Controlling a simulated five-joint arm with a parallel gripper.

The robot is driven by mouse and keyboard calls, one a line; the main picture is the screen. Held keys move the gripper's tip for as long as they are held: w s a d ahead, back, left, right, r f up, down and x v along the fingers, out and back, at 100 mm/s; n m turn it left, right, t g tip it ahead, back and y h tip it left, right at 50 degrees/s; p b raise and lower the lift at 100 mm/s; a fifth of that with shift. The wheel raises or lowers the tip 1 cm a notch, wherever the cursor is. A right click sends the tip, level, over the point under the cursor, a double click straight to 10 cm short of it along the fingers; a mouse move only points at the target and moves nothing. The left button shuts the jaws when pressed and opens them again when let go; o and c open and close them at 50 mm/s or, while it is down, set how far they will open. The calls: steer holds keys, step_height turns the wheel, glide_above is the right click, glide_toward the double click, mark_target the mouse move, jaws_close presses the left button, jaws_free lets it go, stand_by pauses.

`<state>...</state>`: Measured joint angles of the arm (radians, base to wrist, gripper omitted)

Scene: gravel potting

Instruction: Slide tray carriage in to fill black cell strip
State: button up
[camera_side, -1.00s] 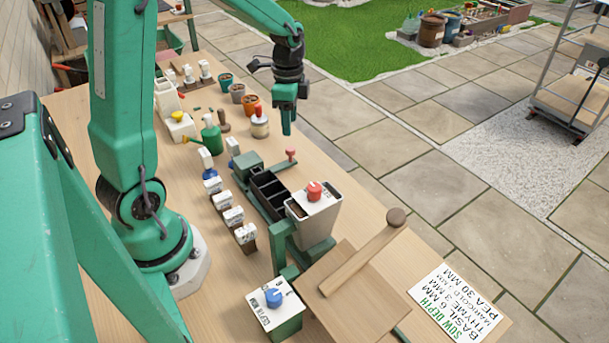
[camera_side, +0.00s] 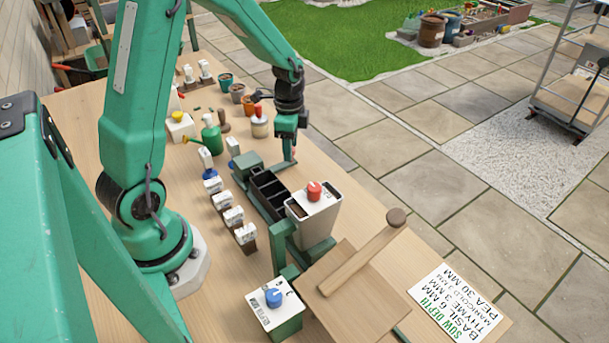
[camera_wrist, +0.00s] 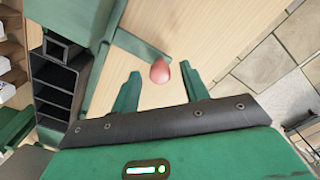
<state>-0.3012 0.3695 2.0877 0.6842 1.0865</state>
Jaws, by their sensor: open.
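The black cell strip (camera_side: 266,189) sits in the green tray carriage (camera_side: 240,178) left of the pale hopper (camera_side: 318,225), which has a red knob on top. The strip also shows at the left of the wrist view (camera_wrist: 56,85). A pink round handle knob (camera_wrist: 160,72) stands at the end of a green bar beside the carriage. My gripper (camera_wrist: 160,70) is open, with one finger on each side of the knob; I cannot tell whether they touch it. In the side view, my gripper (camera_side: 288,150) is low over the handle and hides the knob.
A blue-knobbed box (camera_side: 273,305) and a wooden board with a mallet-like stick (camera_side: 360,255) are at the front. Several labelled blocks (camera_side: 233,218) line the carriage's left. A watering can (camera_side: 210,137) and jar (camera_side: 259,124) stand behind. The bench's right edge is close to my gripper.

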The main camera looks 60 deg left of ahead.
steer(key=shift+c, duration=0.5)
jaws_close()
steer(key=shift+d, duration=0.15)
steer(key=d, duration=2.7)
steer(key=shift+d, duration=0.3)
steer(key=shift+o, duration=0.5)
jaws_free()
